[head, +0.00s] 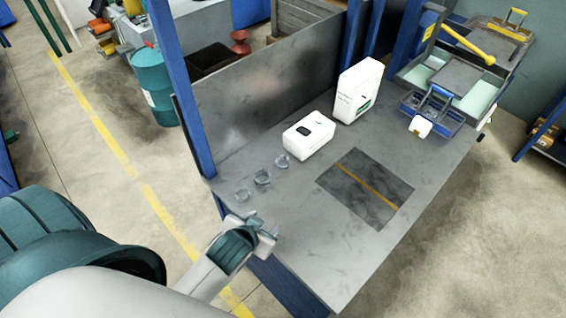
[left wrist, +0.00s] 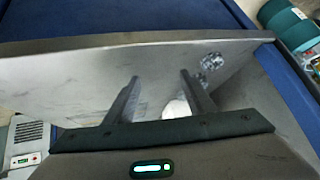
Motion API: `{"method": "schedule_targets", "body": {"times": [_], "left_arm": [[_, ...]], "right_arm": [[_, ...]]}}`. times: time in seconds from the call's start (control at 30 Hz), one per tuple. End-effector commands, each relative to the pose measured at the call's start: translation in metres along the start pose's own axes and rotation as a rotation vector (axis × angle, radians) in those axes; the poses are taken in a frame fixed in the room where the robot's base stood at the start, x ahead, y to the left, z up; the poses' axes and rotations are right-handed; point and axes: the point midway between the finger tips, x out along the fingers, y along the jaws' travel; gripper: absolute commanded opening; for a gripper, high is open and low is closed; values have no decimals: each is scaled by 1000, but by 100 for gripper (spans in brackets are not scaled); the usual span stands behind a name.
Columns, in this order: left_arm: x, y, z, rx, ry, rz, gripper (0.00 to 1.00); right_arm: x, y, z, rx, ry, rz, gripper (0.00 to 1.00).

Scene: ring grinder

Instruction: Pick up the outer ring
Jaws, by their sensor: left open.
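Three small metal rings lie in a slanting row near the table's left edge in the head view: a near one (head: 241,195), a middle one (head: 262,177) and a far one (head: 282,161). I cannot tell from their looks which is the outer ring. My left gripper (head: 262,228) is open and empty, near the table's front left edge, on the near side of the rings. In the left wrist view its two fingers (left wrist: 158,80) stand apart, and a shiny ring (left wrist: 212,62) shows beyond them to the right. My right gripper is not in view.
A blue post (head: 183,90) rises at the left edge.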

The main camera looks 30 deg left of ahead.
Motion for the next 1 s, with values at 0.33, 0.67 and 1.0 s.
{"method": "schedule_targets", "body": {"times": [0.33,0.67,1.0], "left_arm": [[12,-14,-142,14,444,-75,50],[-29,19,-290,159,974,8,50],[-79,98,-363,484,1340,273,50]], "right_arm": [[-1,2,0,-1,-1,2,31],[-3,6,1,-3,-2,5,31],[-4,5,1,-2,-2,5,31]]}}
